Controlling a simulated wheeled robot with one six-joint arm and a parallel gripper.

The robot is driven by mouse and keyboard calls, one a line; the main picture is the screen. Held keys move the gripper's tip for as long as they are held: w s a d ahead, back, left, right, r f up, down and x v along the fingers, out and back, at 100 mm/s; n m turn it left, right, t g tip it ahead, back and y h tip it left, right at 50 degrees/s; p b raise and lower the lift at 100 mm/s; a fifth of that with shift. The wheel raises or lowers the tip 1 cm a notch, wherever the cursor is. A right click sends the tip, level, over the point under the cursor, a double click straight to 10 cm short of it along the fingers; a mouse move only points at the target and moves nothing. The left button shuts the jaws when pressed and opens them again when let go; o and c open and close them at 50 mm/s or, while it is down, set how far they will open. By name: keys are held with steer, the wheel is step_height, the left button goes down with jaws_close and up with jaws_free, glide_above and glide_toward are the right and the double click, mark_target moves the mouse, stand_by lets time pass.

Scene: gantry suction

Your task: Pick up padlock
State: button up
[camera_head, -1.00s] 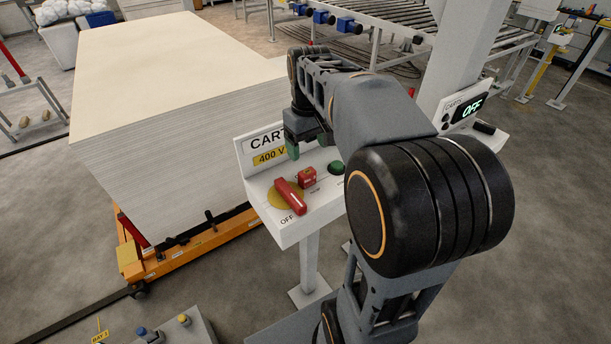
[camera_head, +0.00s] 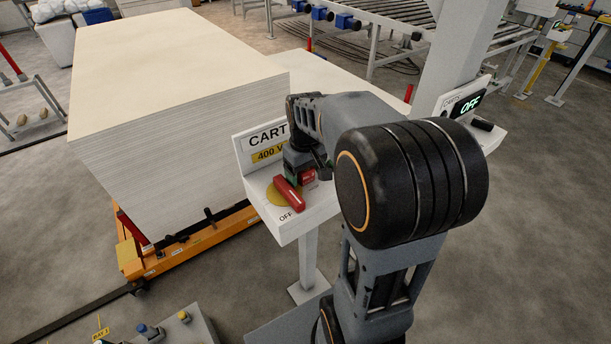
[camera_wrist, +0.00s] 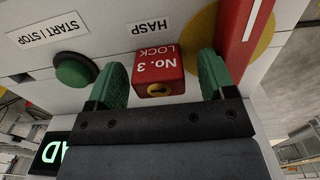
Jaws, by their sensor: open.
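The padlock is a small red block (camera_wrist: 160,70) marked "No. 3 LOCK", with a brass keyhole on the face towards my gripper. In the wrist view it sits between the green fingers of my gripper (camera_wrist: 162,88), which is open, with a gap showing on each side of it. In the head view the padlock (camera_head: 308,177) is partly covered by my gripper (camera_head: 299,165). The padlock rests on the white control panel (camera_head: 283,232), beside a label reading "HASP".
A red switch handle (camera_head: 289,194) on a yellow disc lies close beside the padlock. A green button (camera_wrist: 76,70) is on the other side. The panel's upright "CART" sign (camera_head: 252,155) stands behind. A large stack of pale sheets (camera_head: 180,130) is at left.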

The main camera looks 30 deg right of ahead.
steer(key=c, duration=1.1)
steer(key=shift+o, duration=0.2)
